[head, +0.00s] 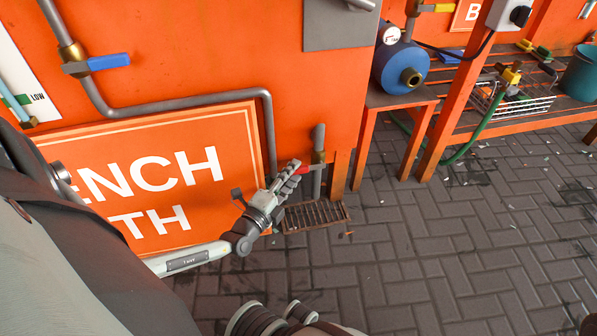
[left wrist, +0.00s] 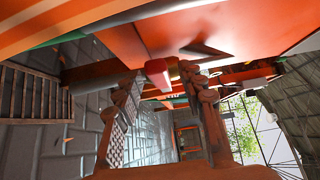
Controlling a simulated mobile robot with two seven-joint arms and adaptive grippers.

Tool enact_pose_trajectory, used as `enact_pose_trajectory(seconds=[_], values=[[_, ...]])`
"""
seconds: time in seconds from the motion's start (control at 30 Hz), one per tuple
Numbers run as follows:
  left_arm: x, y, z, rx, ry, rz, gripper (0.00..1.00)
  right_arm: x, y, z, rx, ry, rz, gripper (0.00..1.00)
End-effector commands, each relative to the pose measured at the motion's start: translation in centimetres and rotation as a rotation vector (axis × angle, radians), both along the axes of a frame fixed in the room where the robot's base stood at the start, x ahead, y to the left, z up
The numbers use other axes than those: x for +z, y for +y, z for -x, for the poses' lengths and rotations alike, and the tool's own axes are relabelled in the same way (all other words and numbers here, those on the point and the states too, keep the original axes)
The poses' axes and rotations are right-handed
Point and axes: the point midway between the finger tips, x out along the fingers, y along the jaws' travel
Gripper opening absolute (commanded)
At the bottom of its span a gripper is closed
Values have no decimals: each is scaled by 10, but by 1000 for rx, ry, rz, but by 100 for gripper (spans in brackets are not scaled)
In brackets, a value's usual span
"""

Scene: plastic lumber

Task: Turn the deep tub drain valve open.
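The drain valve sits low on a grey pipe (head: 318,150) above a rusty floor grate (head: 315,216). Its red handle (head: 306,169) points left toward my left gripper (head: 291,175), which partly covers it. In the left wrist view the two fingers of the left gripper (left wrist: 162,78) stand apart. The red handle's end (left wrist: 158,71) shows between and just beyond the fingertips. I cannot tell whether a finger touches it. My right gripper is in neither view.
An orange wall with a large sign (head: 225,140) stands behind my left arm. A blue-handled valve (head: 108,62) is on a pipe at upper left. A blue tank (head: 400,67) sits on an orange stand to the right. The paved floor (head: 400,240) is mostly clear.

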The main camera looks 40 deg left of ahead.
Motion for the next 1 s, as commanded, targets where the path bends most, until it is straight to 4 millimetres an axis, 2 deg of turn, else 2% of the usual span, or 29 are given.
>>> enact_pose_trajectory(seconds=[0.1, 0.2, 0.47, 0.8, 1.0], values=[[0, 1, -14, 1, -2, 0, 40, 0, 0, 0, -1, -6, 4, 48], [-1, 2, -19, 1, 1, 1, 40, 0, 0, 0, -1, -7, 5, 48], [0, 2, -20, 0, 1, 1, 40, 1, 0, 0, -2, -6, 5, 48], [0, 2, -20, 1, 0, 1, 0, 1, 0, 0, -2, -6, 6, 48], [0, 2, -20, 1, 0, 0, 0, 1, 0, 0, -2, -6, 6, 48]])
